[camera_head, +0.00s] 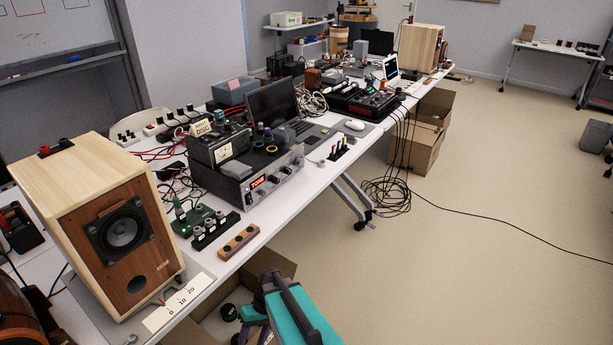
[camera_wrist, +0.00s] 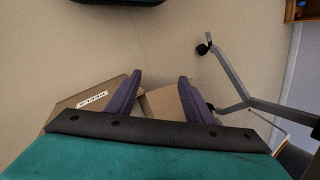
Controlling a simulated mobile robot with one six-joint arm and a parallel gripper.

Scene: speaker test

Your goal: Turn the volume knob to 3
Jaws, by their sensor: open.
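A silver-fronted amplifier (camera_head: 228,190) stands on the white table in the head view, its red display (camera_head: 258,182) seeming to read "TONE". Small knobs line its front; which one is the volume knob and where it points are too small to tell. My gripper (camera_wrist: 160,78) is open and empty in the wrist view, its two purple fingers apart above the floor and cardboard boxes. In the head view my teal arm is at the bottom, beyond the table's front edge and below the amplifier, apart from it. The amplifier is not visible in the wrist view.
A wooden speaker (camera_head: 100,225) stands at the left. A laptop (camera_head: 275,112), a wooden block with holes (camera_head: 240,241) and black-based parts (camera_head: 214,232) crowd the table. Cardboard boxes (camera_wrist: 85,103) lie below. A table leg (camera_wrist: 230,80) shows nearby. Open floor lies to the right.

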